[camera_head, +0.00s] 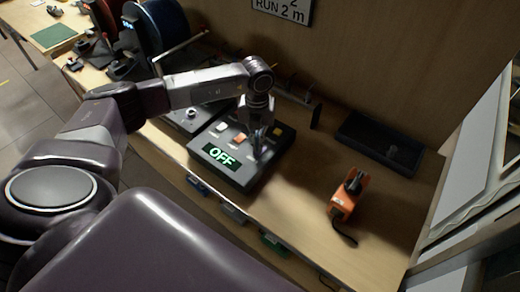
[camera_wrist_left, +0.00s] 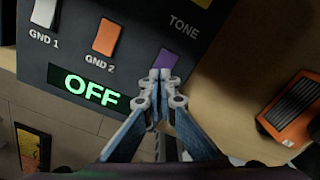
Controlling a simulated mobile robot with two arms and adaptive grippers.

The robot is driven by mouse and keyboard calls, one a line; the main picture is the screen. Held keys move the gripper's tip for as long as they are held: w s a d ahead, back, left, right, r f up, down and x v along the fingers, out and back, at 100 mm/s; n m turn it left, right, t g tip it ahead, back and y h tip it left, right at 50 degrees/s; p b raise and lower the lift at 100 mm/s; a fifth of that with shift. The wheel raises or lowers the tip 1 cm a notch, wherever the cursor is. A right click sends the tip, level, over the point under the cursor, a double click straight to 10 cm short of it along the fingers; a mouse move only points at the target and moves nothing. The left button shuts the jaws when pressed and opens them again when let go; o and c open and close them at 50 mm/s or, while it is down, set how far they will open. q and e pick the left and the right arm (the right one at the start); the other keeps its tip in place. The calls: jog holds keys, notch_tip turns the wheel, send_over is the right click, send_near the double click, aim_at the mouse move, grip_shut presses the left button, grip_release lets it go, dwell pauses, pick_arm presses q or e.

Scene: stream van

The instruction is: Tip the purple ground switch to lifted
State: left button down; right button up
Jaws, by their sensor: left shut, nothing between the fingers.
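The purple switch (camera_wrist_left: 167,60) is on a dark control box (camera_wrist_left: 135,45), right of the orange switch (camera_wrist_left: 107,36) labelled GND 2. Its lower part is hidden behind my fingertips, and I cannot tell which way it is tipped. My left gripper (camera_wrist_left: 160,76) is shut and empty, its tips at or just over the purple switch; contact is unclear. In the head view my left gripper (camera_head: 257,152) points down at the right part of the box (camera_head: 240,176) and covers the purple switch. The green display (camera_head: 219,156) reads OFF. My right gripper is not in view.
A white switch (camera_wrist_left: 44,12) labelled GND 1 and a yellow switch (camera_head: 277,131) are on the same box. An orange device (camera_head: 344,205) lies to the right, with a black tray (camera_head: 381,143) behind it. Bare bench lies between the box and the orange device.

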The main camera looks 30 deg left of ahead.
pick_arm(q)
jog(key=shift+s+f+b, duration=0.1)
jog(key=shift+f+b, duration=0.55)
jog(key=shift+f, duration=0.2)
dwell(0.3)
jog(key=shift+r+p, duration=0.85)
jog(key=shift+r, duration=0.25)
jog(key=shift+r+p, duration=1.55)
jog(key=shift+r, duration=0.9)
jog(key=shift+f, duration=0.1)
